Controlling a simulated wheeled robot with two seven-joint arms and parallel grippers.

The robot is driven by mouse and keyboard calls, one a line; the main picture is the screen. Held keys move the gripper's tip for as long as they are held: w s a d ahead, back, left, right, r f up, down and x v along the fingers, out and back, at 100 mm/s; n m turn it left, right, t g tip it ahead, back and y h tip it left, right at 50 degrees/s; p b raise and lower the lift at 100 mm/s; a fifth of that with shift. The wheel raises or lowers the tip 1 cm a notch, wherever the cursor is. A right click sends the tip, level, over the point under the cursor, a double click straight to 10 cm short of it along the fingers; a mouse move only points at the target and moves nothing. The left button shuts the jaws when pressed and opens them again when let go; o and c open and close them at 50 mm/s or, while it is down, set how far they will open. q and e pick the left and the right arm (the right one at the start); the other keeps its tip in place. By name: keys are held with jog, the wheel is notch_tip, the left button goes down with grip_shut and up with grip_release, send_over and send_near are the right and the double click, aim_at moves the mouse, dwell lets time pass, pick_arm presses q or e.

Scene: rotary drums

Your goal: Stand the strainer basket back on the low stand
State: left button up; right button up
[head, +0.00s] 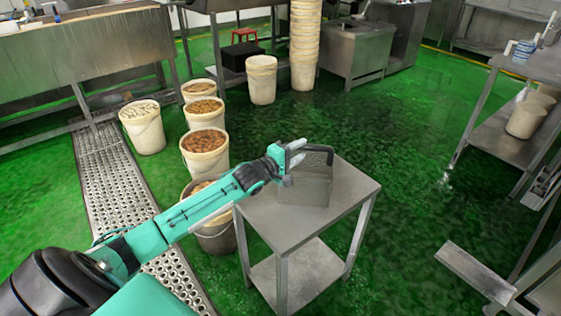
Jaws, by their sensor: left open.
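The strainer basket (306,190), a grey box-like mesh basket with a dark raised handle, stands upright on the low stand (340,206), a small metal table with a lower shelf. My left gripper (296,153) is open at the basket's upper left, by the handle. Whether its fingers touch the handle cannot be told. The gripper hides part of the basket's left top edge. My right gripper is not in view.
Several buckets with brown contents, such as this one (205,153), stand left of the stand. A perforated drain strip (115,185) runs along the floor. A metal table (508,140) stands at right. The green floor between is clear.

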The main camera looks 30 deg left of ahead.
pick_arm(q)
jog(key=v, duration=0.8)
jog(key=shift+s, duration=0.4)
jog(key=shift+a, duration=0.1)
